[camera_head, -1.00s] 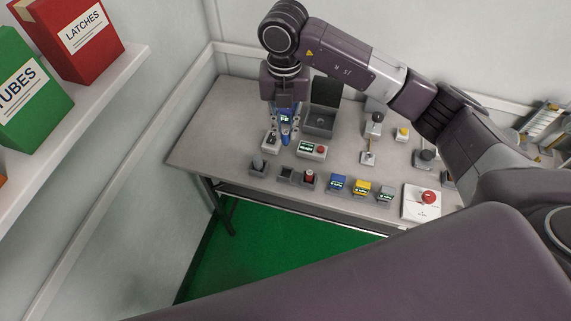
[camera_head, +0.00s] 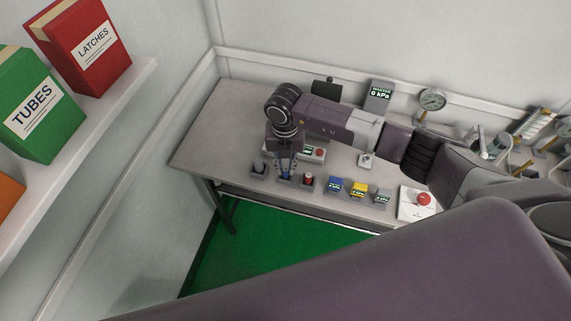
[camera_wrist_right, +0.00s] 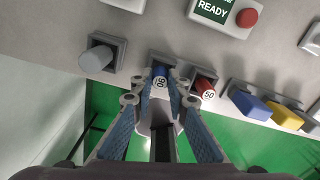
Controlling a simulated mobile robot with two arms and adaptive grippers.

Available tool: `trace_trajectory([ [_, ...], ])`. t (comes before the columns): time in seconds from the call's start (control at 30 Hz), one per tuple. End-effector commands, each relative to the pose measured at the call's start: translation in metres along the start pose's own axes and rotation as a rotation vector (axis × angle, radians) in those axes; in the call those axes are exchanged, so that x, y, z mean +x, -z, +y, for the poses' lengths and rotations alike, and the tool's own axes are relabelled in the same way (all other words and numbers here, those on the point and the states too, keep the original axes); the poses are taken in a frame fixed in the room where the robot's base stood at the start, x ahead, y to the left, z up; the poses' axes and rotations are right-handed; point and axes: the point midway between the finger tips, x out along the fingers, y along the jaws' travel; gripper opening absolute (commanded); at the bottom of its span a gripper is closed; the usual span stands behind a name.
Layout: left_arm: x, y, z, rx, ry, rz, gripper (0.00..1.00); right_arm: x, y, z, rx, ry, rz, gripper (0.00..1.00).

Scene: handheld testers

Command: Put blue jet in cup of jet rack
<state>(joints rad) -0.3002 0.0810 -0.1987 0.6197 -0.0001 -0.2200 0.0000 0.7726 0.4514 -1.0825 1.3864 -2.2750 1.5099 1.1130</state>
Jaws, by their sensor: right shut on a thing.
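My right gripper (camera_head: 286,172) is shut on the blue jet (camera_wrist_right: 160,80), which has a white band with a number. The fingers also show on both sides of it in the right wrist view (camera_wrist_right: 161,100). The jet is upright over the middle dark cup (camera_wrist_right: 160,57) of the jet rack; how deep its lower end sits is hidden. A grey jet (camera_wrist_right: 96,60) stands in the cup to the left, and a red jet (camera_wrist_right: 205,86) marked 50 stands in the cup to the right. My left gripper is not in view.
Blue (camera_head: 334,185), yellow (camera_head: 358,189) and grey (camera_head: 381,195) handheld testers sit right of the rack. A white box with a red knob (camera_head: 422,199) is further right. A READY unit (camera_wrist_right: 225,12) lies behind the rack. The table's left part is clear.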

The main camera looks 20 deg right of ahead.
Motion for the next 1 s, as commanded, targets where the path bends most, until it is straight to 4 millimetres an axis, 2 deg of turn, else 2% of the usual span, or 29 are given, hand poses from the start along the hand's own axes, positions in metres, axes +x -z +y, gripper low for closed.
trace_trajectory([
  [0.27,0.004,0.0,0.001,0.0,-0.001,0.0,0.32,0.004,0.0,0.0,0.0,0.0,-0.001,0.01],
  [0.3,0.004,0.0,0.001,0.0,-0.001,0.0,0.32,0.004,0.0,0.0,0.0,0.0,-0.001,0.16],
  [0.47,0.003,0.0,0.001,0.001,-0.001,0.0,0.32,0.003,0.0,0.0,0.0,0.0,-0.001,0.32],
  [0.77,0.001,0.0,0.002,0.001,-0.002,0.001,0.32,0.001,0.0,0.0,0.0,0.0,-0.001,0.32],
  [0.87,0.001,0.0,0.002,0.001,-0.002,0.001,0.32,-0.006,-0.001,0.0,0.0,-0.001,-0.002,0.32],
  [1.0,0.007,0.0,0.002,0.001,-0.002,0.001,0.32,-0.03,-0.002,0.0,-0.001,-0.003,-0.005,0.32],
])
